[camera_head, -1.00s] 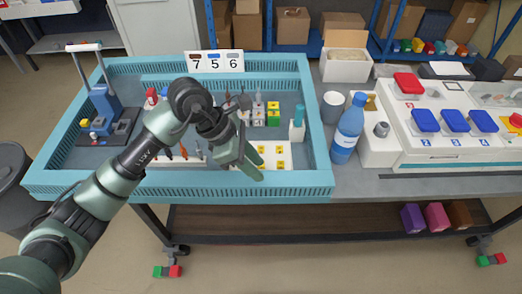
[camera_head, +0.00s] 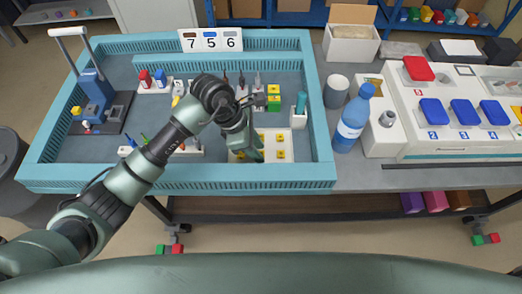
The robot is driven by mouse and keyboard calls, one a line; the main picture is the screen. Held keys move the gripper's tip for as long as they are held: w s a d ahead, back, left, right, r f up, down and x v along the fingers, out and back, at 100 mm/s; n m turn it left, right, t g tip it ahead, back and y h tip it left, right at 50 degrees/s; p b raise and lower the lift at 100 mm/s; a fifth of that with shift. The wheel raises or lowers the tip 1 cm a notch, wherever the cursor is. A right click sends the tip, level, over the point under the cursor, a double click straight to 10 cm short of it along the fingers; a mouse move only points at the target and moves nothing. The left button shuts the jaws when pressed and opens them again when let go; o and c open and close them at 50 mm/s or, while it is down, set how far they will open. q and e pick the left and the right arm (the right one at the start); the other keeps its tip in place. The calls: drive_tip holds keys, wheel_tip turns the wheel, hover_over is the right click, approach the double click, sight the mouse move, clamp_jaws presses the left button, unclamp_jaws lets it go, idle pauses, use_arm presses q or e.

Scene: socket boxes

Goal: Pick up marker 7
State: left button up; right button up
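A card strip with the numbers 7, 5 and 6 (camera_head: 210,40) stands at the tray's back edge, with a small coloured mark over each number. The 7 is leftmost. No marker with a readable 7 shows; slim coloured pen-like things (camera_head: 145,139) lie at a white rack at the tray's front left, partly behind my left arm. My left gripper (camera_head: 252,150) points down over a white plate with yellow pieces (camera_head: 281,154), inside the tray. Its fingers overlap, so its opening and anything held cannot be told. My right gripper is not in view.
The blue-walled tray (camera_head: 322,150) also holds a blue stand (camera_head: 94,91), red and blue bottles (camera_head: 145,79), green and yellow blocks (camera_head: 273,97) and a teal-topped bottle (camera_head: 300,104). A blue water bottle (camera_head: 352,122) and a grey cup (camera_head: 336,91) stand right of it.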

use_arm(q)
drive_tip(key=shift+f, duration=0.1)
clamp_jaws()
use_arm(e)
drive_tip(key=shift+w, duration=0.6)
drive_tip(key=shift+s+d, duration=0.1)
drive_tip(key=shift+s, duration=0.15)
